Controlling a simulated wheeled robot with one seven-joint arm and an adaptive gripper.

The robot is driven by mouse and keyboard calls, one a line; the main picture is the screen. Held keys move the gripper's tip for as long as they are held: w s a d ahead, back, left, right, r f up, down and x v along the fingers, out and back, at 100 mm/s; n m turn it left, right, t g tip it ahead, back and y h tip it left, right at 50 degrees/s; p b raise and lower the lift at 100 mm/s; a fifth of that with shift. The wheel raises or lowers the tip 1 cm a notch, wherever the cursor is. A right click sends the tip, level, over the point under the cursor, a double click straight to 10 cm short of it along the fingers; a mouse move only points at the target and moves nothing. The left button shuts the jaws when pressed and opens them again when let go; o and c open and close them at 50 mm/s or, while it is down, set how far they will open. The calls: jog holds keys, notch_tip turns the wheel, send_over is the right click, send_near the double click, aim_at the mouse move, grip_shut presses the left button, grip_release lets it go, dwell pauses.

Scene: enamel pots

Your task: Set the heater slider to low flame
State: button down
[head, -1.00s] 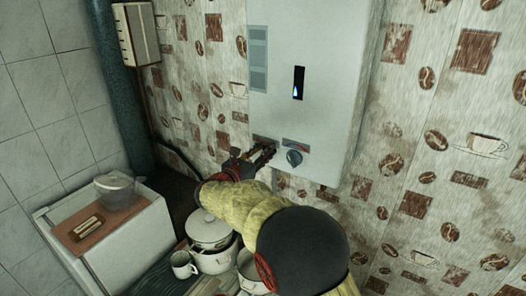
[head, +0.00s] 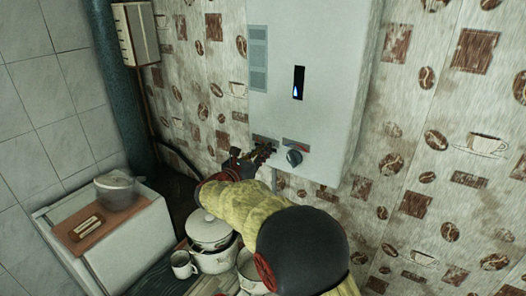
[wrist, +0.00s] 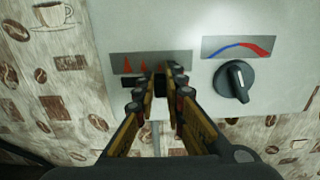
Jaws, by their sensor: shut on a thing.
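The white water heater (head: 300,60) hangs on the wall, with a small blue flame (head: 296,90) in its window. In the wrist view, a grey label plate (wrist: 120,60) with red flame marks sits above a dark slot (wrist: 132,82). My gripper (wrist: 163,72), also in the head view (head: 264,152), is shut on the dark slider knob (wrist: 160,83), right of the plate's middle. The fingers hide part of the plate and slot. The knob's exact setting cannot be told.
A round dial (wrist: 234,82) with a blue-to-red arc above it is close right of my fingers. Below the heater stand a lidded pot (head: 210,232), a mug (head: 183,265) and a white appliance (head: 125,240) with a bowl on it. A pipe (head: 120,80) runs at left.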

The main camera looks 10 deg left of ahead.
jog(key=shift+w+a, duration=0.2)
jog(key=shift+a, duration=0.35)
jog(key=shift+w+a, duration=0.15)
jog(key=shift+a, duration=0.35)
jog(key=c, duration=1.9)
grip_release()
jog(key=shift+o, duration=0.3)
jog(key=v, duration=1.2)
jog(key=shift+a, duration=0.1)
